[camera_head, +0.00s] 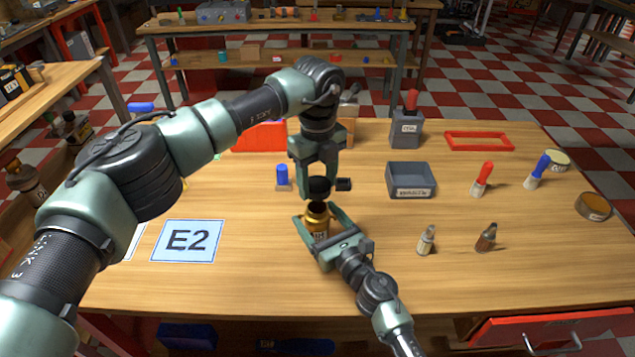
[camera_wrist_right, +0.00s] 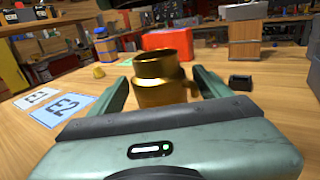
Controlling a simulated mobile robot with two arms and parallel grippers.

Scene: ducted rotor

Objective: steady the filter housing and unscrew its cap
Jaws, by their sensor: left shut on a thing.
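The filter housing (camera_head: 318,219) is a brass-gold cylinder standing upright on the wooden table. In the right wrist view the housing (camera_wrist_right: 162,75) shows a bare, open rim.
A blue-white E2 card (camera_head: 187,241) lies at left. A small black block (camera_head: 343,184) lies behind the housing. The front middle of the table is largely clear.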

